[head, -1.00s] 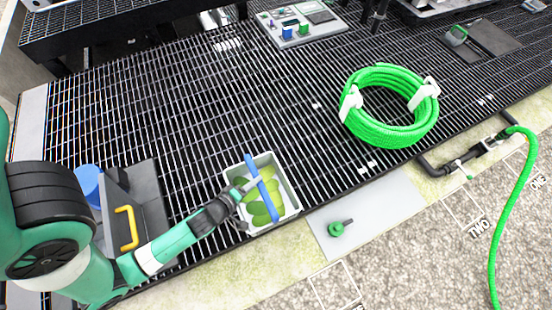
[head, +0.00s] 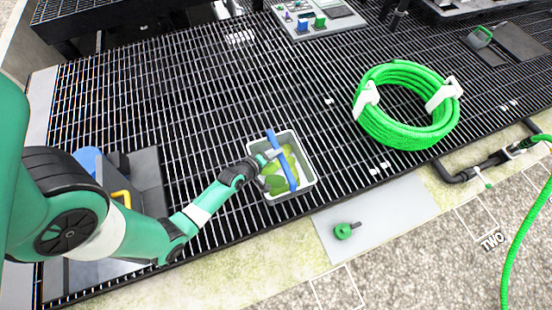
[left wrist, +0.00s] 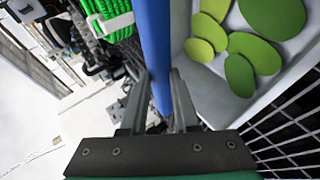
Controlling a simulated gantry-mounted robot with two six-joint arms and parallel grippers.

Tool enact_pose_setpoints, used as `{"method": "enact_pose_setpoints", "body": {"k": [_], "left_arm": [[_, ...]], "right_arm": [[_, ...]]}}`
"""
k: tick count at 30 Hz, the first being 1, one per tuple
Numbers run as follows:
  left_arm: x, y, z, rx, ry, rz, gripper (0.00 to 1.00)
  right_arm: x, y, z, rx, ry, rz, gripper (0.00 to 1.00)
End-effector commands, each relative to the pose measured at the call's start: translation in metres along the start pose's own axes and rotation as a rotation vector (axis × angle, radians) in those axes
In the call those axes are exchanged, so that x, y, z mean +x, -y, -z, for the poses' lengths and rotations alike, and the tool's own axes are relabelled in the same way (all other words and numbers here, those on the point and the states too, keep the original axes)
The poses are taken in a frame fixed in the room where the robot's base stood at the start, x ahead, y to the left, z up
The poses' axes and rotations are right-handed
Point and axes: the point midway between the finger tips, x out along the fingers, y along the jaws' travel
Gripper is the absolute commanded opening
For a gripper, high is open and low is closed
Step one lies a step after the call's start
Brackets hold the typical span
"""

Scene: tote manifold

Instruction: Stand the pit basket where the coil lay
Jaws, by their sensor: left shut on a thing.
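The pit basket (head: 305,183) is a pale grey tub with flat green pieces inside and a blue bar handle (head: 271,139) across its top. My left gripper (head: 270,166) is shut on this handle. In the left wrist view the fingers (left wrist: 158,100) close around the blue handle (left wrist: 154,40), with the basket (left wrist: 205,92) to its right. The basket is over the grating, and I cannot tell how far above it. The coil (head: 408,138) of bright green hose lies on the grating to the right, with two white clips on it. My right gripper is not in view.
A grey plate (head: 395,205) with a green knob (head: 343,231) lies at the grating's front edge. A panel with coloured blocks (head: 305,28) stands at the back. Bare grating (head: 170,95) spreads left of the basket. A hose and pipe fitting (head: 490,161) are at right.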

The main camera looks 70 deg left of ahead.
Motion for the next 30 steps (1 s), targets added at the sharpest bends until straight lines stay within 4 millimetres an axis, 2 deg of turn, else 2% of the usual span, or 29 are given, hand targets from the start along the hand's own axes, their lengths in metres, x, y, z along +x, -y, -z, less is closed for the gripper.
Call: {"method": "enact_pose_setpoints", "body": {"k": [5,11,23,24,28,30], "left_arm": [[0.012,0.005,0.002,-0.002,-0.002,-0.003,0.00],[0.027,0.029,-0.004,-0.002,-0.001,-0.002,0.00],[0.029,0.032,-0.005,-0.001,-0.001,-0.003,0.00],[0.028,0.032,-0.005,0.000,0.000,0.000,0.34],[0.028,0.031,-0.005,0.000,0.000,0.000,0.58],[0.028,0.031,-0.005,0.000,0.000,0.000,0.59]], "right_arm": [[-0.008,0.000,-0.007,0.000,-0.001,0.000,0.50],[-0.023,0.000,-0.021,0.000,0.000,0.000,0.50],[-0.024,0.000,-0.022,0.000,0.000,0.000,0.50],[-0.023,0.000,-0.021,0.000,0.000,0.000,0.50],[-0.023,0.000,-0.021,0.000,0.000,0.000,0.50],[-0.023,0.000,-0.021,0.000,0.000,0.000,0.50]]}}
